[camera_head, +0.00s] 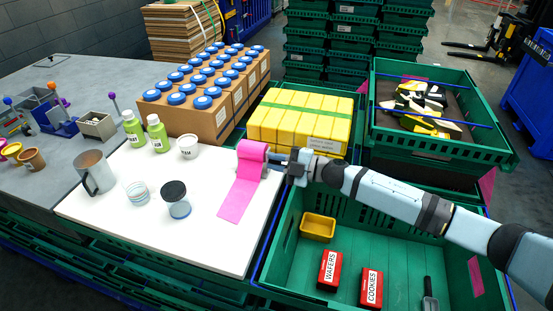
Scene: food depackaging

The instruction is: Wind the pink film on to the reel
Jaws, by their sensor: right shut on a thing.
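The pink film (242,198) lies as a loose strip on the white board, running from the lower left up to a pink roll (253,150) at the board's right edge. The roll seems to be film around the reel, whose core is hidden. My right gripper (275,164) reaches in from the right and is shut at the roll's right side, apparently on the reel. The fingertips are small and partly hidden by the roll. My left gripper is not in view.
The white board (118,218) holds a metal mug (95,172), jars and green bottles. Yellow packs (300,120) stand behind the roll. A green crate (345,240) with red boxes lies below my right arm. Another crate (440,146) stands behind it.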

